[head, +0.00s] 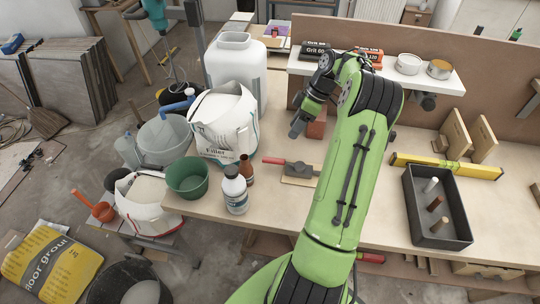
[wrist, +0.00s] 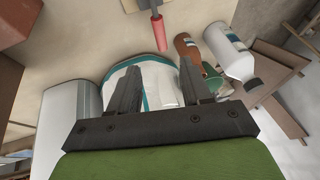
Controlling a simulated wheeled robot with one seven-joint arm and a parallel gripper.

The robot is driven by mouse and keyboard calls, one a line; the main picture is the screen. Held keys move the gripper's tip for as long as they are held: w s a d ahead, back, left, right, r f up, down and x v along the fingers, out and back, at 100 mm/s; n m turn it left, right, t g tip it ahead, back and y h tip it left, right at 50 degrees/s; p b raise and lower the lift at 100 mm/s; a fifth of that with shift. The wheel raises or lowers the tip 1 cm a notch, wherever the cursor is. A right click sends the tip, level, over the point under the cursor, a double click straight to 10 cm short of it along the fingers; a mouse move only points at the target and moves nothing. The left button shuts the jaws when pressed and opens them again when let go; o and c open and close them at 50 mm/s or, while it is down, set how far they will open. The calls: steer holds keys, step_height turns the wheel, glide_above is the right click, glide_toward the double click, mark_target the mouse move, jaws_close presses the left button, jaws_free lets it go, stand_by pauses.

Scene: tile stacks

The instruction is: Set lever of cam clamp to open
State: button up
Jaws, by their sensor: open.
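A red-handled lever (head: 274,161) with a grey metal part lies over a small wooden board (head: 299,180) on the workbench; it looks like the cam clamp. In the wrist view the red handle (wrist: 159,33) shows at the top centre, with an edge of the board (wrist: 131,5) beside it. The rest of the clamp is cut off there, so I cannot tell the lever's setting. My gripper (head: 297,128) is above the bench, behind and apart from the clamp. In the wrist view its fingers (wrist: 158,78) are spread and nothing is between them.
A filler bag (head: 224,125), a white bottle (head: 235,190), a brown bottle (head: 247,170) and a green bucket (head: 188,177) stand left of the clamp. A reddish block (head: 317,127) is beside my gripper. A dark tray (head: 437,205) and a yellow level (head: 447,167) lie right.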

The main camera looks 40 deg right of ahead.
mark_target(283, 163)
steer(key=b+x, duration=0.2)
steer(key=x, duration=1.1)
steer(key=shift+w+a+f, duration=0.2)
steer(key=shift+a+f, duration=0.05)
steer(key=shift+c, duration=0.4)
jaws_close()
